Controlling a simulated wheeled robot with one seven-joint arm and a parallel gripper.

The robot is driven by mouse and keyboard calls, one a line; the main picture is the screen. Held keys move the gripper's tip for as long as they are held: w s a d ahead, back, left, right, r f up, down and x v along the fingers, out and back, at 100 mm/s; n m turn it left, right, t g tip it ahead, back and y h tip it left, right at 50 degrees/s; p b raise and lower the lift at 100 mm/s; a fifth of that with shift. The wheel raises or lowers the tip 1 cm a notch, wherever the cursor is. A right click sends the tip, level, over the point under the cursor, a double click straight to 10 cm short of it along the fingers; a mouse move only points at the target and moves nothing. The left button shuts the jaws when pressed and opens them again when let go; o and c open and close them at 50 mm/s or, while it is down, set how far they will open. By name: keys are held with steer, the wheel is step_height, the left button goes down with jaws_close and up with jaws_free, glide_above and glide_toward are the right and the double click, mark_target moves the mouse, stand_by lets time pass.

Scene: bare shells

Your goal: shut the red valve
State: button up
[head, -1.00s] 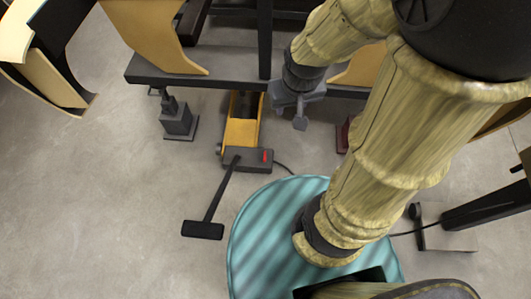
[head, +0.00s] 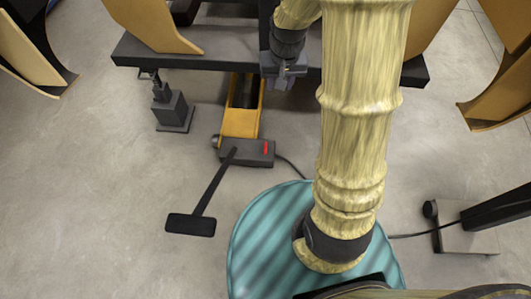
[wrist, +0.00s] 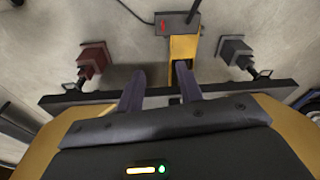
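A dark red block-like fitting on a square plate (wrist: 93,58), which I take for the red valve, is at the left of the wrist view. A dark stem or handle end shows below it, by the black beam; how it is turned is too small to tell. In the head view the valve is hidden behind my arm. My gripper (wrist: 159,68) is open and empty, with its two fingers apart, to the right of the red valve. In the head view my gripper (head: 287,70) is at the black beam, partly hidden by my arm.
A similar grey fitting (head: 173,109) stands left of the yellow beam (head: 241,122). A grey box with a red switch (head: 247,152) and a black T-handle (head: 191,224) lie in front. The black beam (head: 215,58) crosses behind. Floor at left is clear.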

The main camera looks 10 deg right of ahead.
steer(key=w+f+m+g+b, duration=0.1)
steer(key=w+f+b, duration=0.55)
steer(key=f, duration=0.65)
steer(key=w+f+b, duration=0.4)
steer(key=f+b, duration=0.6)
steer(key=f, duration=0.3)
steer(key=m+b, duration=0.1)
steer(key=b, duration=1.4)
glide_above(266, 147)
step_height(266, 147, down, 24)
steer(key=shift+f+g, duration=0.25)
steer(key=shift+g, duration=0.15)
steer(key=shift+a+f, duration=0.1)
step_height(266, 147, down, 17)
steer(key=b, duration=0.9)
steer(key=shift+f, duration=0.15)
steer(key=shift+c, duration=0.5)
jaws_close()
